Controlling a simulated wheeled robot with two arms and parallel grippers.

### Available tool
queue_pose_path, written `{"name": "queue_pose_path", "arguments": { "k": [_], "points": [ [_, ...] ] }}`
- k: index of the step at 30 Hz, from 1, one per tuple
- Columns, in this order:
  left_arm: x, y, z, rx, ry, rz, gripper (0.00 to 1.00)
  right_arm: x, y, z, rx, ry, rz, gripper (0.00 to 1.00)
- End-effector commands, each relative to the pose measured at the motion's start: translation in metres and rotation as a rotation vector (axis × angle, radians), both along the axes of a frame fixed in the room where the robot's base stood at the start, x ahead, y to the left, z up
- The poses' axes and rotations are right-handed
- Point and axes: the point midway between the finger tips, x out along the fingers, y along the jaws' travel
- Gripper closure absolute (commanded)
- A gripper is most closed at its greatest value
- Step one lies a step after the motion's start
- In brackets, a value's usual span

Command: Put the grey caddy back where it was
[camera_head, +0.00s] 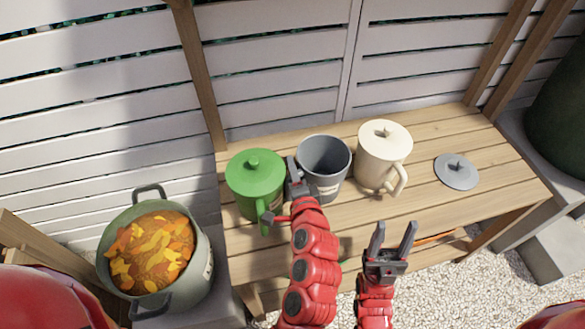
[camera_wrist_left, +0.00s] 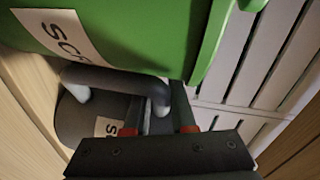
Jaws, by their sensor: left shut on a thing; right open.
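The grey caddy (camera_head: 335,172) is upright and without a lid, between the green caddy (camera_head: 253,172) and the cream caddy (camera_head: 374,166) at the bench's back. I cannot tell whether its base touches the bench. My left gripper (camera_head: 294,178) is shut on the grey caddy's handle, on its left side, close beside the green caddy. The left wrist view shows the grey handle (camera_wrist_left: 115,80) at the fingers, with the green caddy (camera_wrist_left: 140,35) close by. A grey lid (camera_head: 457,173) lies on the bench at the right. My right gripper (camera_head: 392,238) is open and empty at the bench's front.
The wooden bench (camera_head: 430,211) has free room at its front and around the grey lid. A slatted wall (camera_head: 280,62) stands close behind. A grey-green pot (camera_head: 199,268) of orange and yellow leaves stands at the left. Gravel (camera_head: 500,275) lies below.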

Motion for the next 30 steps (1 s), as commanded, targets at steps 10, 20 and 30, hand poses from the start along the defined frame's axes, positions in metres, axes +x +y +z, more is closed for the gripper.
{"name": "queue_pose_path", "arguments": {
  "k": [10,20,30],
  "points": [
    [0.0,0.0,-0.001,0.0,-0.001,0.0,0.48,0.0,0.0,-0.001,0.0,0.0,0.0,0.47],
    [0.0,0.0,0.001,0.0,0.0,0.0,0.47,0.0,0.0,0.001,0.0,0.0,0.0,0.47],
    [-0.042,-0.014,0.008,0.004,0.0,-0.008,0.47,0.0,0.0,0.003,0.0,0.0,0.0,0.47]
  ]
}}
